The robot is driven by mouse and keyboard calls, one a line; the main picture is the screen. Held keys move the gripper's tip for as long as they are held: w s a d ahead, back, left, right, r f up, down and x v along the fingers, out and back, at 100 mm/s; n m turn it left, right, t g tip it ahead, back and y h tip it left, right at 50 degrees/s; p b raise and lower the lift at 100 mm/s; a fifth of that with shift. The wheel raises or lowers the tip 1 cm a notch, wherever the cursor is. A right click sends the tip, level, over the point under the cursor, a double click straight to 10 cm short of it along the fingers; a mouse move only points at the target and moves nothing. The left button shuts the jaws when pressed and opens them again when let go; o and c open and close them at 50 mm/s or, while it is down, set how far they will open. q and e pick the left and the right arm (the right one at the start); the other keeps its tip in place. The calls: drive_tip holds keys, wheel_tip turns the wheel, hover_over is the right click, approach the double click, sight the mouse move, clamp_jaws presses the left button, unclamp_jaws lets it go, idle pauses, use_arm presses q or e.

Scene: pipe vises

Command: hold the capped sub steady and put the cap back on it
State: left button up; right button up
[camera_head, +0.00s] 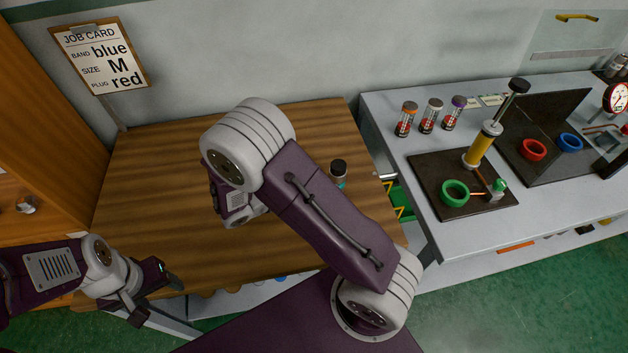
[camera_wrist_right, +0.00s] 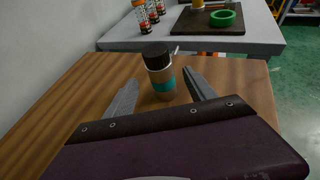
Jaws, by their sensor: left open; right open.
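The capped sub (camera_head: 339,177) stands upright on the wooden table, partly hidden by my right arm in the head view. In the right wrist view the sub (camera_wrist_right: 161,84) is a grey-brown cylinder with a teal band. A black cap (camera_wrist_right: 156,54) sits on its top; whether it is fully seated I cannot tell. My right gripper (camera_wrist_right: 161,77) is open, with the sub between the lines of its two fingers and no clear contact. My right arm hides this gripper in the head view. My left gripper (camera_head: 154,291) is open and empty at the table's front left, away from the sub.
A grey bench (camera_head: 388,100) stands to the right, with several banded cylinders (camera_head: 430,115), dark mats, a green ring (camera_head: 455,193) and a yellow pump-like tool (camera_head: 482,145). A job card (camera_head: 101,57) hangs on the wall. The table's left side (camera_head: 150,180) is clear.

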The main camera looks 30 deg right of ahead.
drive_tip(key=v, duration=0.2)
drive_tip(key=shift+s+a+r, duration=0.1)
drive_tip(key=shift+a+r, duration=0.05)
drive_tip(key=shift+a, duration=0.2)
